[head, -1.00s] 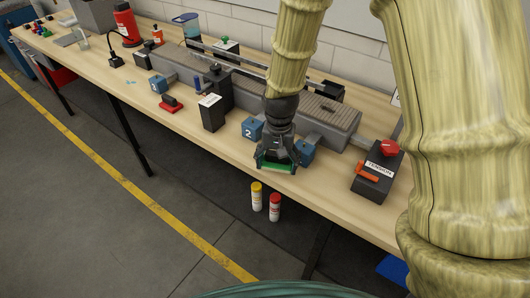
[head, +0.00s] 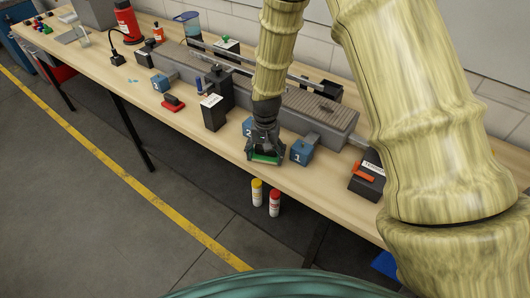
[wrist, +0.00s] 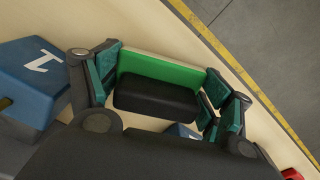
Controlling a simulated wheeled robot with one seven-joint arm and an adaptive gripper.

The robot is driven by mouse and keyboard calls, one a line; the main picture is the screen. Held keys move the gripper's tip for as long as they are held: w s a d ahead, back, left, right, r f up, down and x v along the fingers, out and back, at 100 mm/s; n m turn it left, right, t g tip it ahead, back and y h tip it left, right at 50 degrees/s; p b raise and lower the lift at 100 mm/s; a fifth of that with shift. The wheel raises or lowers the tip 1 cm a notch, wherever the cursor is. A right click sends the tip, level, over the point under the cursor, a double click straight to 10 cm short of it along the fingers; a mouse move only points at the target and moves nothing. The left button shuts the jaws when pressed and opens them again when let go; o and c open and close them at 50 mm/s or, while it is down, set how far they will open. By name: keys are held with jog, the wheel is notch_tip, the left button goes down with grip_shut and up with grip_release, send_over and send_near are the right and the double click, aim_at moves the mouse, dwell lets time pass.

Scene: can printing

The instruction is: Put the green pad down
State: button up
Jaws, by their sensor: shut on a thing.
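The green pad (head: 264,158) is in my gripper (head: 265,153), low over the front part of the wooden bench. In the wrist view the green pad (wrist: 160,70) has a black block on one side, and both sit between the fingers of my gripper (wrist: 160,92). The gripper is shut on it. I cannot tell whether the pad touches the bench top. The blue block marked 1 (head: 301,152) stands just right of the gripper in the head view; the blue block marked 2 (head: 248,127) is behind the gripper and partly hidden.
A TENSION box (head: 367,177) is on the right. Yellow-capped (head: 257,192) and red-capped (head: 274,203) cylinders stand below the bench's front edge.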

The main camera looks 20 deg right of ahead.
jog(key=shift+f, duration=0.25)
jog(key=o, duration=1.3)
jog(key=shift+r, duration=0.1)
jog(key=shift+r+b, duration=1.85)
jog(key=shift+r, duration=4.25)
